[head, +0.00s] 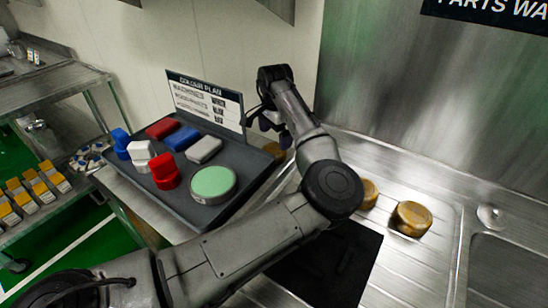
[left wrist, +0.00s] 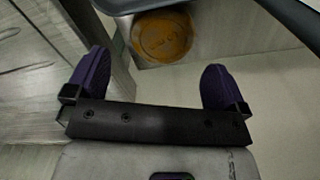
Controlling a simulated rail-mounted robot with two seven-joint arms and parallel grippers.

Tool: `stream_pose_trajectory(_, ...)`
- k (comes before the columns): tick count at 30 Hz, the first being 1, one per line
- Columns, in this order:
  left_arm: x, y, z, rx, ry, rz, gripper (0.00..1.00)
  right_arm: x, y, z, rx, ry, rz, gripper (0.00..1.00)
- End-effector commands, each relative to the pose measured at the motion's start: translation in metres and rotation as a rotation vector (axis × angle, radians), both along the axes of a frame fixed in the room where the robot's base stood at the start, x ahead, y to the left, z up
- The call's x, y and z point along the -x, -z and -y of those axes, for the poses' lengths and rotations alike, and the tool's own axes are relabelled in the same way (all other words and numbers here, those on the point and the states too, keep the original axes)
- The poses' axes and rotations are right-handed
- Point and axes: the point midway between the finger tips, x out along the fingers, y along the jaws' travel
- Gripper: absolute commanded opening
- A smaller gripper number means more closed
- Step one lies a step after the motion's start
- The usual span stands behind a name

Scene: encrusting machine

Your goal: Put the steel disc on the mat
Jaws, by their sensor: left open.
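My left gripper (head: 268,124) is open and empty, with purple fingertips. It hangs behind the tray's right side in the head view. In the left wrist view the gripper (left wrist: 155,70) shows its fingers wide apart. A round golden-brown disc (left wrist: 161,35) lies beyond them, not touched by either finger. In the head view a disc (head: 274,151) of that colour shows just below the gripper, partly hidden. Two more golden-brown discs (head: 411,218) (head: 369,194) stand on the drainboard. I cannot tell from colour which one is the steel disc. The black mat (head: 345,262) is partly covered by my arm.
A dark tray (head: 205,215) holds a green-topped round piece (head: 213,181) and several red, blue and white pieces. A sign (head: 205,103) stands at its back. A sink (head: 505,270) is at the right. A shelf rack (head: 60,85) with yellow-topped packs is at the left.

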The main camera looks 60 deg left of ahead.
Motion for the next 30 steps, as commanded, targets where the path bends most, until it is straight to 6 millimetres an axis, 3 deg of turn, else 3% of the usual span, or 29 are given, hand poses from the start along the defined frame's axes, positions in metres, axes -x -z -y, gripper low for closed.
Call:
stream_pose_trajectory(8,0.000,0.011,0.000,0.000,-0.001,0.000,1.00,0.000,0.007,-0.001,-0.003,0.002,0.000,0.43)
stream_pose_trajectory(20,0.002,0.055,-0.003,0.000,-0.001,0.001,1.00,0.000,0.040,-0.001,-0.002,0.001,-0.001,0.43)
stream_pose_trajectory(27,0.002,0.056,-0.003,-0.001,-0.001,0.001,1.00,0.000,0.039,-0.001,-0.001,0.002,-0.001,0.43)
stream_pose_trajectory(30,0.002,0.056,-0.003,-0.001,-0.001,0.001,0.92,0.000,0.039,0.000,-0.001,0.000,-0.001,0.43)
